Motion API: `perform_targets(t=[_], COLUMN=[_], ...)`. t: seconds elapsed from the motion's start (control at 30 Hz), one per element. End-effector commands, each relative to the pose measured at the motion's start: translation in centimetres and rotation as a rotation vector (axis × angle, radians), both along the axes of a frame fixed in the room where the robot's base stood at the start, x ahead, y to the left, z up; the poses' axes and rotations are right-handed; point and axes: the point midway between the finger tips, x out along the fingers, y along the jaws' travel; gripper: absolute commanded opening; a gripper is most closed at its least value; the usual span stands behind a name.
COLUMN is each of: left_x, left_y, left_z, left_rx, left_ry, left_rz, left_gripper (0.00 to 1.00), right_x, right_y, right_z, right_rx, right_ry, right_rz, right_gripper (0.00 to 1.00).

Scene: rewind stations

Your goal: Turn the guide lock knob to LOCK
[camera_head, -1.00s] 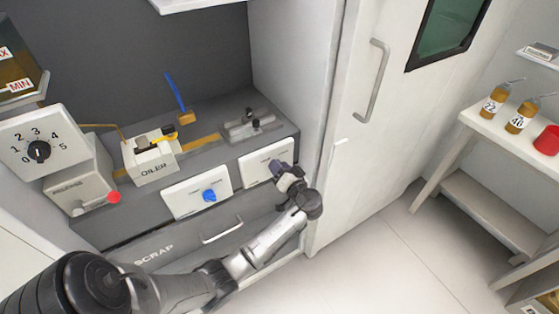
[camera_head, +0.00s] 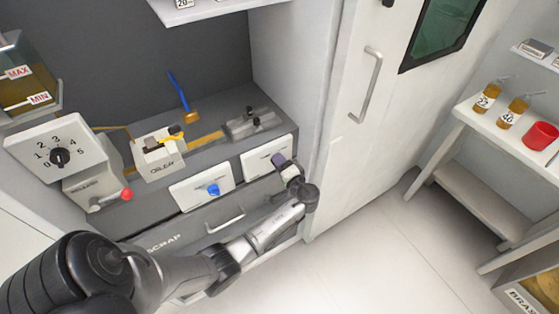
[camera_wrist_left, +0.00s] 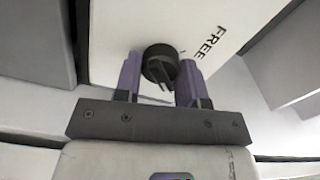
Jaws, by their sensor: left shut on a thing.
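The guide lock knob (camera_wrist_left: 157,60) is a round black knob on a white panel (camera_wrist_left: 215,22); the panel also shows at the front right of the station in the head view (camera_head: 262,158). The word FREE is printed on the panel, to the right of the knob in the wrist view. No LOCK mark is readable. My left gripper (camera_wrist_left: 160,72) has its purple fingers on both sides of the knob, shut on it. In the head view the left gripper (camera_head: 281,162) covers the knob at the panel. My right gripper is not in view.
A second white panel with a blue knob (camera_head: 214,190) is to the left, above the scrap drawer handle (camera_head: 225,221). The oiler (camera_head: 160,162) and a numbered dial (camera_head: 59,157) stand further left. A white door with a handle (camera_head: 366,85) is on the right.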

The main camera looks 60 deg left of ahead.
Motion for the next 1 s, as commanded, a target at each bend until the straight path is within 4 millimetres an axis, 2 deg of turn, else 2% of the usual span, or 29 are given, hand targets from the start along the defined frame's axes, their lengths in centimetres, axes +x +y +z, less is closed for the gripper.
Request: perform_targets(t=[0.53, 0.57, 0.6, 0.8, 1.0], left_x=[0.04, 0.05, 0.04, 0.03, 0.02], left_y=[-0.03, -0.03, -0.03, -0.01, -0.01], left_z=[0.07, 0.06, 0.07, 0.05, 0.03], left_rx=[0.002, 0.002, 0.002, 0.002, 0.001], left_ry=[0.020, 0.020, 0.020, 0.019, 0.019], left_rz=[-0.001, -0.001, -0.001, 0.000, 0.000], left_gripper=[0.14, 0.39, 0.43, 0.62, 0.63], right_x=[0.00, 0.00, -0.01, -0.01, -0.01], right_y=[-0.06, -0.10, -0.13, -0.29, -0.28], right_z=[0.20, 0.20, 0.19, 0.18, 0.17], right_rx=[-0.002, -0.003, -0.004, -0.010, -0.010], right_ry=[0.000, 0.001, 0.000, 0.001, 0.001], right_rz=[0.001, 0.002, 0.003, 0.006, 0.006], right_gripper=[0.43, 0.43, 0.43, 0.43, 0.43])
